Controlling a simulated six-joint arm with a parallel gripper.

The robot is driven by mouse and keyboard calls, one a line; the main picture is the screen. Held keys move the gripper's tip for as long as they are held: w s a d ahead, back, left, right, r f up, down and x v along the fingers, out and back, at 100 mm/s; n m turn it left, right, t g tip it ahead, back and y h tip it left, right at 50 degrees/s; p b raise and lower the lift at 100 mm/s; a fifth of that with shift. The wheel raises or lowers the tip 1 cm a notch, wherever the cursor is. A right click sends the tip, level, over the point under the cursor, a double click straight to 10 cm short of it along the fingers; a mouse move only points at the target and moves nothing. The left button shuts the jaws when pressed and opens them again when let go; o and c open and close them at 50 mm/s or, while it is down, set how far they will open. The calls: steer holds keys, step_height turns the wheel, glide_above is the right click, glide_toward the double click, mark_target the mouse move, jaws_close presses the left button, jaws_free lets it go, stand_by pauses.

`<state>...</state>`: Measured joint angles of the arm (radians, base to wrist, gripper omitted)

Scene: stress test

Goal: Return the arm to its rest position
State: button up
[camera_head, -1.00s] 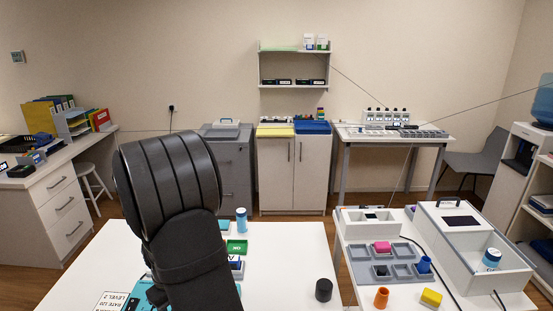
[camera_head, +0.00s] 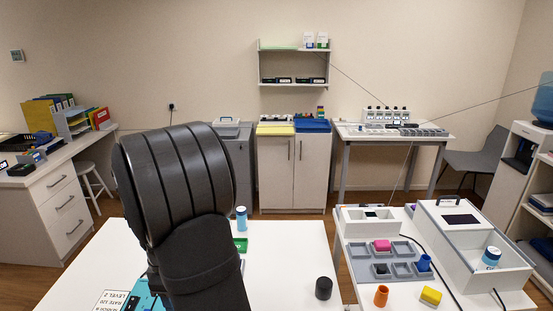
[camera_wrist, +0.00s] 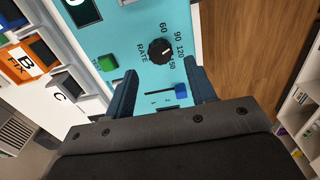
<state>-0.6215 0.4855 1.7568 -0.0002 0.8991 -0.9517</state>
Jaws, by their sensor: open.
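My gripper (camera_wrist: 163,98) shows in the wrist view with its two dark blue fingers spread apart and nothing between them. Beyond the fingers is a turquoise panel (camera_wrist: 137,31) with a black RATE knob (camera_wrist: 160,51), a green button (camera_wrist: 108,62) and a blue slider (camera_wrist: 181,91). The fingers are near the panel; I cannot tell whether they touch it. In the head view my black arm rises at centre left and hides part of the white table (camera_head: 285,250). The gripper itself is out of that view, and only a corner of the turquoise panel (camera_head: 140,298) shows.
On the table are a black cylinder (camera_head: 323,289), a blue-and-white can (camera_head: 241,218) and a green block (camera_head: 240,244). The right table holds a grey tray (camera_head: 366,270), an orange cup (camera_head: 381,296), a yellow block (camera_head: 431,296) and a white box (camera_head: 511,277). The table's middle is clear.

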steer(key=shift+r, duration=1.2)
steer(key=o, duration=1.1)
steer(key=w+a+r+n+t, duration=0.2)
steer(key=w+a+r+n, duration=0.2)
steer(key=w+a+n, duration=0.4)
steer(key=w+a+r+n+t, duration=0.1)
steer(key=w+a+r+n, duration=0.3)
steer(key=w+a+n, duration=0.45)
steer(key=shift+n, duration=0.75)
steer(key=f, duration=0.3)
steer(key=w+d+f, duration=0.1)
steer(key=f, duration=0.2)
steer(key=d+f, duration=0.1)
steer(key=f, duration=0.2)
steer(key=shift+w+d+f, duration=0.1)
steer(key=shift+w+f, duration=0.05)
steer(key=shift+f, duration=0.05)
steer(key=shift+r, duration=0.1)
